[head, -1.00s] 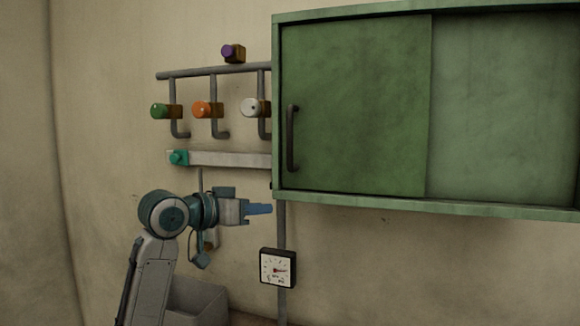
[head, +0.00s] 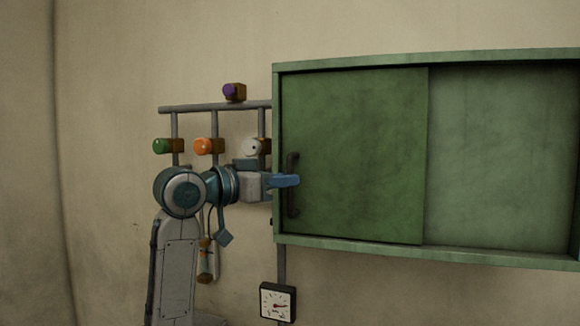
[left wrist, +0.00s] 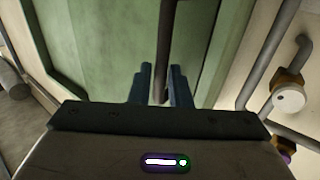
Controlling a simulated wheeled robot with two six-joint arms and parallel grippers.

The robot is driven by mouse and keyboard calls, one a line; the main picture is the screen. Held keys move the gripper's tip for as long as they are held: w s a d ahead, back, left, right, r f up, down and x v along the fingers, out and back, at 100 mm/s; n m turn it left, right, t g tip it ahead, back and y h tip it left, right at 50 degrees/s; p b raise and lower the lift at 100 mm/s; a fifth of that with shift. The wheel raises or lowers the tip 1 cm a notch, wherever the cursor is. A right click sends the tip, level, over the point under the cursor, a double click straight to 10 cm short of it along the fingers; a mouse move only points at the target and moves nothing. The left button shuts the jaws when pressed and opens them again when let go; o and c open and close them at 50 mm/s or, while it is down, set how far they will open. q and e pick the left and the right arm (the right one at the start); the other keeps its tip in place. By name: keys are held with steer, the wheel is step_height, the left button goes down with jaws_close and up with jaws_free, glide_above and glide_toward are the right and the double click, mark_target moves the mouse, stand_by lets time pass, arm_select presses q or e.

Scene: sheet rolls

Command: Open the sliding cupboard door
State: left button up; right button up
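The green cupboard (head: 420,58) hangs on the wall. Its darker green sliding door (head: 360,150) covers the left part; a paler green panel (head: 500,160) shows on the right. A dark vertical bar handle (head: 292,207) is at the door's left edge. My left gripper (head: 290,181) is at the handle, its blue fingers hiding the handle's middle. In the left wrist view, the handle (left wrist: 164,45) runs between the two blue fingers (left wrist: 161,78). The fingers are apart, with a small gap beside the handle. My right gripper is not in view.
Left of the cupboard are grey pipes (head: 190,108) with green (head: 161,146), orange (head: 203,146) and white (head: 251,147) knobs, close by my left arm. A purple knob (head: 232,91) is above. A square gauge (head: 277,303) hangs below the cupboard.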

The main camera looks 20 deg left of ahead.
arm_select(q)
steer(key=shift+p+x, duration=0.3)
steer(key=shift+x, duration=0.8)
steer(key=shift+a, duration=0.1)
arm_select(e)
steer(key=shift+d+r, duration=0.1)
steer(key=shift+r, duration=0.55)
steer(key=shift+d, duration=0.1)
arm_select(q)
jaws_close()
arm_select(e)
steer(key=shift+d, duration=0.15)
